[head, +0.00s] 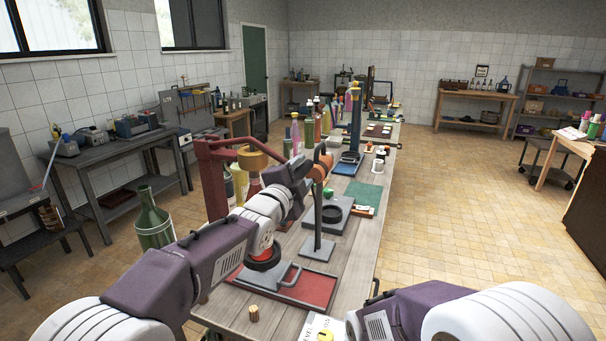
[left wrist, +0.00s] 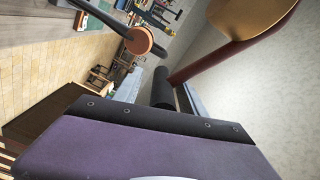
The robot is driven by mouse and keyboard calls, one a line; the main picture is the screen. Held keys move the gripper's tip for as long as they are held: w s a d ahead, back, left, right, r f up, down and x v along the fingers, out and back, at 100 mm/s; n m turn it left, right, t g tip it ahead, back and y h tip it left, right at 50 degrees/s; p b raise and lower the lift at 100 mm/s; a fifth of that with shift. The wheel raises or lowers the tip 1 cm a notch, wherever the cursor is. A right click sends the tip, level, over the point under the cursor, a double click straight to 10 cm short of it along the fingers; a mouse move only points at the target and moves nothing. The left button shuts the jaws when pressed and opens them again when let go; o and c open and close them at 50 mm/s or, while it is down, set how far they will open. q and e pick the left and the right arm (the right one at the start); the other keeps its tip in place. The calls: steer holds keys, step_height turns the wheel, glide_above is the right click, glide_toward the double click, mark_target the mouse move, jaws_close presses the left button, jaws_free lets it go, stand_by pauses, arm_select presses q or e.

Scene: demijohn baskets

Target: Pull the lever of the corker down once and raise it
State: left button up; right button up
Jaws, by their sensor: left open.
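The corker has a dark red upright frame (head: 214,182) on the near left of the bench, with a red arm and an orange-brown rounded part (head: 258,158) at its top. In the left wrist view a dark red bar (left wrist: 212,62) slants down from an orange-brown part (left wrist: 255,14) to a black cylinder (left wrist: 163,88), which looks like a lever and its grip. My left gripper (head: 303,178) is open beside the corker's top, partly hidden by my own wrist. I cannot tell whether it touches the lever. My right gripper is out of view; only its arm shows.
A stand with a dark column (head: 317,205) stands just right of my left gripper. A red tray (head: 318,287) and a cork (head: 253,313) lie near the front. Bottles (head: 309,132) line the bench's left edge. A green bottle (head: 153,222) stands left of it.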

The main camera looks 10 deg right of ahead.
arm_select(q)
steer(key=shift+s+a, duration=0.1)
steer(key=b+v, duration=0.3)
steer(key=v, duration=0.5)
steer(key=shift+s+a, duration=0.25)
steer(key=shift+s, duration=0.05)
